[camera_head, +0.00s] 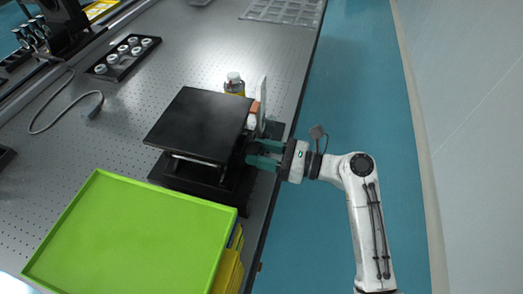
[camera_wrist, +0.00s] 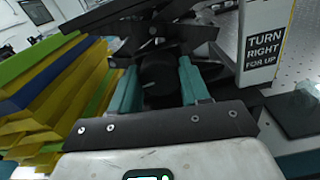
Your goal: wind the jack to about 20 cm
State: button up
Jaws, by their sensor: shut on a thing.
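The black lab jack (camera_head: 203,122) stands on the optical table near its right edge, its flat top plate raised above a dark base. In the wrist view its crossed arms (camera_wrist: 185,32) show under the plate. My gripper (camera_head: 262,155) reaches in from the right at the jack's side. In the wrist view my gripper (camera_wrist: 160,88) has its two teal fingers on either side of the jack's round black knob (camera_wrist: 158,72), shut on it. In the head view the knob is hidden by the fingers and plate. A white sign (camera_wrist: 266,38) beside the jack reads "TURN RIGHT FOR UP".
A stack of trays with a green top (camera_head: 130,235) stands close in front of the jack. A bottle (camera_head: 234,84) stands just behind it. A black rack of round parts (camera_head: 123,57) and a cable (camera_head: 62,118) lie farther left. Clear floor (camera_head: 350,100) is at right.

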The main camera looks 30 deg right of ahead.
jog(key=n, duration=0.4)
jog(key=shift+p, duration=0.35)
jog(key=n, duration=0.3)
jog(key=shift+f+n, duration=0.1)
jog(key=shift+n, duration=0.2)
jog(key=n+b, duration=0.1)
jog(key=n, duration=0.2)
jog(key=shift+n, duration=0.3)
jog(key=n+b, duration=0.3)
jog(key=n, duration=0.1)
jog(key=shift+f+n, duration=0.15)
jog(key=shift+n, duration=0.15)
jog(key=shift+n+b, duration=5.4)
jog(key=shift+n, duration=1.1)
